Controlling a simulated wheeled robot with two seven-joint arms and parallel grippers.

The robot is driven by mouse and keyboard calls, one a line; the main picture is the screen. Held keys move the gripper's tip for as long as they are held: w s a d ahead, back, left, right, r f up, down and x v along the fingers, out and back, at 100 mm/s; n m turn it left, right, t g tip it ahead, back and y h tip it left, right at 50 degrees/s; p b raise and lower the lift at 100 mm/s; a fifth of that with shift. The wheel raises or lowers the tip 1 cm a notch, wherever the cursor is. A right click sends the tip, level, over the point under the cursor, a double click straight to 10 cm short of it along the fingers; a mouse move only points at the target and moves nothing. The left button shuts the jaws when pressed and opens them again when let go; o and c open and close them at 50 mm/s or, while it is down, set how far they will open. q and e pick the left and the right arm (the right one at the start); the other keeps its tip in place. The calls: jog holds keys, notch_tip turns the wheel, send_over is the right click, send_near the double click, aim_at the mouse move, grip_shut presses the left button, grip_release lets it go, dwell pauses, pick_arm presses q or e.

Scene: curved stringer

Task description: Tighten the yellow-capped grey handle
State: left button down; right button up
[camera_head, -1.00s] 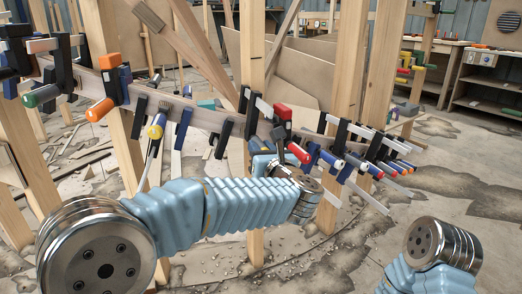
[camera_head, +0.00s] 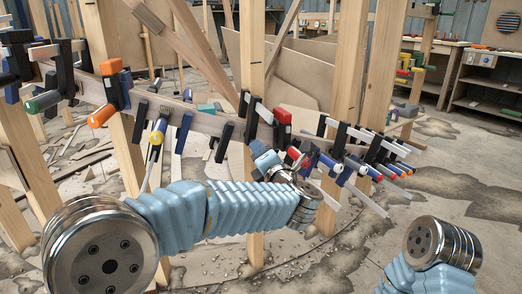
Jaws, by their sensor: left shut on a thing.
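A handle with a yellow cap (camera_head: 155,138) and a grey-blue body hangs from a clamp on the curved wooden strip (camera_head: 205,121), left of centre. My left gripper (camera_head: 290,165) is well to the right of it, at the clamp with the red block (camera_head: 282,115). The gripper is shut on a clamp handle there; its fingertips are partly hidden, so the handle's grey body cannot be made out. A red handle end (camera_head: 293,153) shows right beside the gripper. My right gripper is out of view; only part of the right arm shows at the lower right.
Several other clamps line the strip, including one with an orange handle (camera_head: 101,116) at the left and a cluster (camera_head: 365,155) close to the right of my left gripper. Upright wooden posts (camera_head: 252,70) stand behind. The floor at the right is mostly open.

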pick_arm(q)
jog(key=m+p, duration=0.1)
jog(key=m, duration=0.2)
jog(key=m+p, duration=0.2)
jog(key=m, duration=0.1)
jog(key=shift+r+m+p, duration=0.1)
jog(key=shift+m+p, duration=0.2)
jog(key=shift+p, duration=0.05)
jog(key=m+p, duration=0.4)
jog(key=m, duration=0.2)
jog(key=shift+p, duration=0.35)
jog(key=m+p, duration=0.3)
jog(key=m, duration=0.1)
jog(key=m+p, duration=0.3)
jog(key=m, duration=0.1)
jog(key=shift+p, duration=0.3)
jog(key=shift+f+m+p, duration=0.2)
jog(key=shift+m+p, duration=0.9)
jog(key=shift+m, duration=0.5)
jog(key=c, duration=0.8)
grip_release()
